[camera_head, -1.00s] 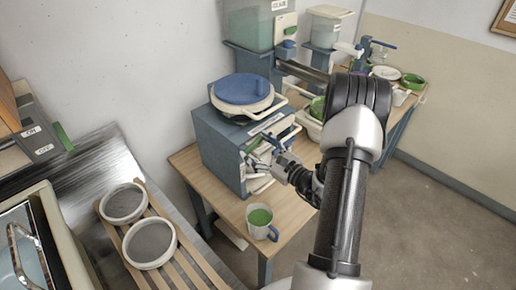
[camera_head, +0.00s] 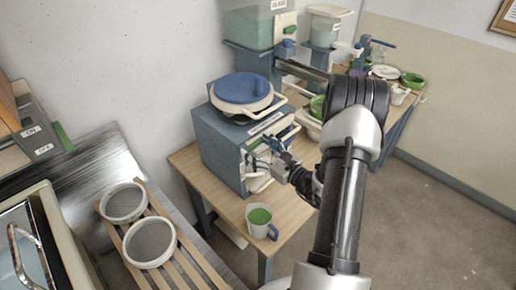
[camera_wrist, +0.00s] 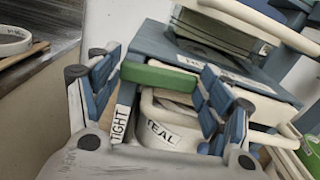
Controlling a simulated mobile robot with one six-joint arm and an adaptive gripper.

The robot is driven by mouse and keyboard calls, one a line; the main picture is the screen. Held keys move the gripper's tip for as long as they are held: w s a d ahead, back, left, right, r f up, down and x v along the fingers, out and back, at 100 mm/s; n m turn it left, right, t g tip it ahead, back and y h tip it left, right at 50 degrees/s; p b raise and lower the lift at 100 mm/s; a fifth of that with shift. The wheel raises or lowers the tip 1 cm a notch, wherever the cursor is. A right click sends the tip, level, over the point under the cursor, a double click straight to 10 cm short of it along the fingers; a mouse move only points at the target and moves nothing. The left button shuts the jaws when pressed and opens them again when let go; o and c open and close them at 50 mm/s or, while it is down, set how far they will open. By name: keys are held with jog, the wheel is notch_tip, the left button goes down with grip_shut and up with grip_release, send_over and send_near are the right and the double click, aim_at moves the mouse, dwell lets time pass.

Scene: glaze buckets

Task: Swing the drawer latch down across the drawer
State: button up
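The drawer (camera_wrist: 205,144) is in the front of a blue-grey cabinet (camera_head: 215,140); a cream, round-fronted part labelled TEAL (camera_wrist: 165,133) shows there in the wrist view. A green bar (camera_wrist: 158,77), which looks like the latch, lies roughly level across the upper part of this front. A narrow upright strip labelled TIGHT (camera_wrist: 121,118) is at its left. My gripper (camera_wrist: 160,75) is open in front of the cabinet, with blue-padded fingers on either side of the green bar. I cannot tell whether a finger touches it. In the head view my gripper (camera_head: 272,150) partly hides the front.
A blue-lidded bucket (camera_head: 243,88) stands on the cabinet. A mug of green glaze (camera_head: 260,218) stands on the wooden table (camera_head: 226,207) in front of it. Containers and bowls crowd the table behind my arm. Two round sieves (camera_head: 149,242) lie on slats at the left.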

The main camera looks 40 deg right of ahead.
jog(key=o, duration=0.4)
jog(key=shift+s, duration=0.1)
jog(key=s+d, duration=0.1)
jog(key=s, duration=1)
jog(key=shift+s+d, duration=0.35)
jog(key=shift+s, duration=0.05)
